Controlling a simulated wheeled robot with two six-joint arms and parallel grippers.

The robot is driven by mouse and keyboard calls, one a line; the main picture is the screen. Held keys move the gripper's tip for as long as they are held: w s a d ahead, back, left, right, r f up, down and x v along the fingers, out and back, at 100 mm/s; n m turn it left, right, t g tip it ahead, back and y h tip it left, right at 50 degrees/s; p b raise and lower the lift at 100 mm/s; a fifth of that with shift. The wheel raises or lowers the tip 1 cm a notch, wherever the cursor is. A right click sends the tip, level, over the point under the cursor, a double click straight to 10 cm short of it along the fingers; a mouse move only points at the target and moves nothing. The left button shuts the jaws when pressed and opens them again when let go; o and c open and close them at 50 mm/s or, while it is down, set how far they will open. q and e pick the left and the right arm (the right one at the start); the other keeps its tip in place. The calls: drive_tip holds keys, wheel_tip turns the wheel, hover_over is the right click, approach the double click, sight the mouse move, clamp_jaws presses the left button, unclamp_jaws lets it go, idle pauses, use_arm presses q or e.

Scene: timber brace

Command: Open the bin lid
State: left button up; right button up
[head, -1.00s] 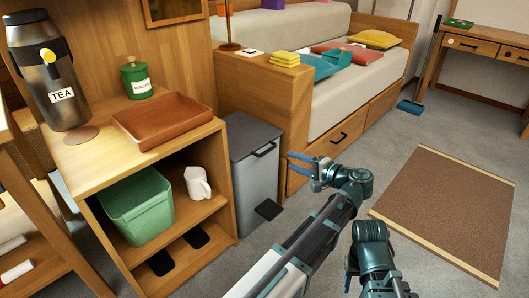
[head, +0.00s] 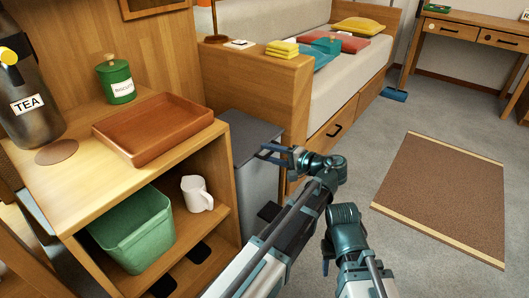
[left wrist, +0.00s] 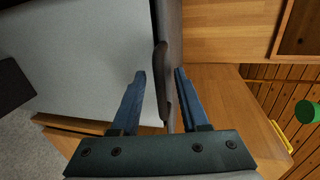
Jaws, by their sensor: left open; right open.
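The grey bin (head: 258,185) stands on the floor between the wooden shelf unit and the bench, with its dark grey lid (head: 243,130) shut. My left gripper (head: 264,153) is open at the lid's front edge. In the left wrist view the dark lid handle (left wrist: 161,85) lies between the two open blue fingers (left wrist: 160,78); I see no clear grip on it. The lid edge (left wrist: 168,30) and the pale bin front (left wrist: 80,55) also show there. Of my right gripper, only a blue finger (head: 326,262) shows low beside its arm; the rest is hidden.
The shelf unit (head: 82,193) is close left of the bin, with a brown tray (head: 152,127), a green tub (head: 133,232) and a white mug (head: 195,193). The wooden bench end (head: 260,85) rises behind. A black pedal (head: 268,211) is at the bin's foot. Open floor lies right.

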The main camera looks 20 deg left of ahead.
use_arm(q)
clamp_jaws()
idle(1.4)
